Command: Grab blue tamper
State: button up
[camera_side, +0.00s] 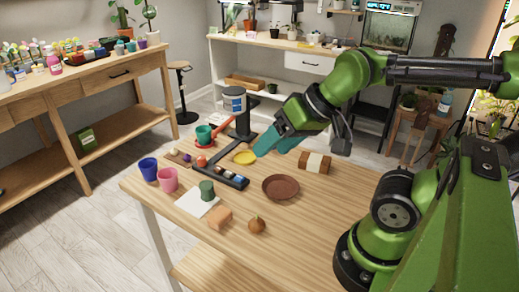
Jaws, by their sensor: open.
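My gripper (270,150), with teal-blue fingers, is open and empty above the back middle of the wooden table. No other thing is clearly a tamper at this size. A yellow dish (244,157) sits just left of the fingertips.
A black stand with a white-and-blue canister (234,100) rises behind the tray. A blue cup (148,169), a pink cup (168,180), a green cylinder (207,190), a brown saucer (281,187), a brown-and-cream roll (314,162) and an orange block (220,218) stand around. The table's front right is clear.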

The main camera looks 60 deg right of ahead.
jog(key=w+d+f+g+h, duration=0.15)
jog(key=w+d, duration=0.35)
jog(key=d, duration=0.6)
jog(key=w+d+f+m+g+h, duration=0.1)
jog(key=w+d+f, duration=0.3)
jog(key=d, duration=0.6)
jog(key=w+d+f+g+h, duration=0.1)
jog(key=w+d+h, duration=0.1)
jog(key=w+d, duration=0.7)
jog(key=shift+y, duration=0.25)
jog(key=x, duration=0.5)
jog(key=s+d+x, duration=0.1)
jog(key=x, duration=0.4)
jog(key=s+x, duration=0.1)
jog(key=x, duration=0.5)
jog(key=shift+d+f, duration=0.2)
jog(key=shift+d, duration=0.05)
jog(key=shift+c, duration=0.2)
jog(key=c, duration=1)
